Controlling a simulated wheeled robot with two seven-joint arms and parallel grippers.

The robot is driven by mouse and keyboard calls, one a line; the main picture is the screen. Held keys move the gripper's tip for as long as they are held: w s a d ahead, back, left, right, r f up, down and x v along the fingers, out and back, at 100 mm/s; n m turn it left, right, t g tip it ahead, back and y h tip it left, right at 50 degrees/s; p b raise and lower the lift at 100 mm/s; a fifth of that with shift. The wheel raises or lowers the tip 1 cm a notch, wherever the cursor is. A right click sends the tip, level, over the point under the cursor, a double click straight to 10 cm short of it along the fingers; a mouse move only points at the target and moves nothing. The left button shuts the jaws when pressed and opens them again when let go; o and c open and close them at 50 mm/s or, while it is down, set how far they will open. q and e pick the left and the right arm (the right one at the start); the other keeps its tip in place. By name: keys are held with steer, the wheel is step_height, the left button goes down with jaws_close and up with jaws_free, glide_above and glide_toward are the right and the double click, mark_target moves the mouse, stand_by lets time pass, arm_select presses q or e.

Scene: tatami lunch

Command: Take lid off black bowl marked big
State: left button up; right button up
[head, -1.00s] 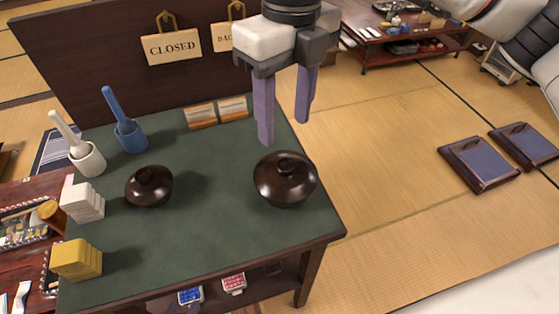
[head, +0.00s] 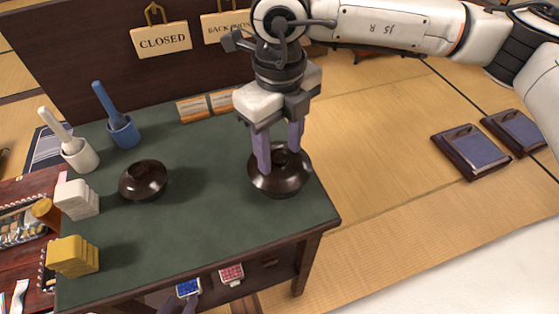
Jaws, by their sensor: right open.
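A larger dark brown-black lidded bowl (head: 290,185) stands near the right edge of the green tabletop, its lid on. A smaller dark lidded bowl (head: 143,181) stands to its left. I cannot read any marking on either bowl. My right gripper (head: 279,160) points down over the larger bowl, its purple fingers apart at the lid's knob. One finger is in front of the lid; whether either touches is unclear. My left gripper (head: 181,302) shows only as purplish fingertips at the bottom edge, below the tabletop; its opening is unclear.
The green table (head: 210,235) has free room between and in front of the bowls. A blue mortar (head: 124,135), a white mortar (head: 80,157), white blocks (head: 77,200) and yellow blocks (head: 72,257) line its left side. A dark panel with a CLOSED sign (head: 162,40) stands behind.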

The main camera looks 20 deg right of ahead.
steer(key=c, duration=1.1)
